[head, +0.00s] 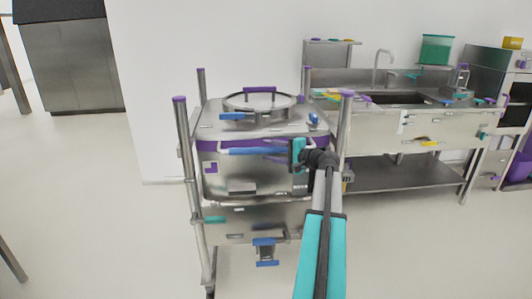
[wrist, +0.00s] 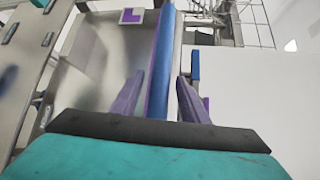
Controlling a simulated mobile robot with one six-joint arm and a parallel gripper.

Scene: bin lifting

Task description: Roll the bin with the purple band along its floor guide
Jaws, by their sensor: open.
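The steel bin (head: 225,180) with the purple band (head: 207,146) stands in the middle of the head view, within a frame of upright posts with purple caps. A blue bar handle (head: 245,152) runs across its front just below the band. My gripper (head: 272,149) is at the right part of this bar. In the wrist view the blue bar (wrist: 165,50) passes between the two purple fingers of my open gripper (wrist: 160,82). I cannot tell whether a finger touches the bar. I cannot make out a floor guide.
A round lid with a purple handle (head: 260,90) sits on top of the bin. A blue pedal (head: 265,250) is low at the front. A steel sink unit (head: 430,128) stands to the right. The floor (head: 100,220) at left is clear.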

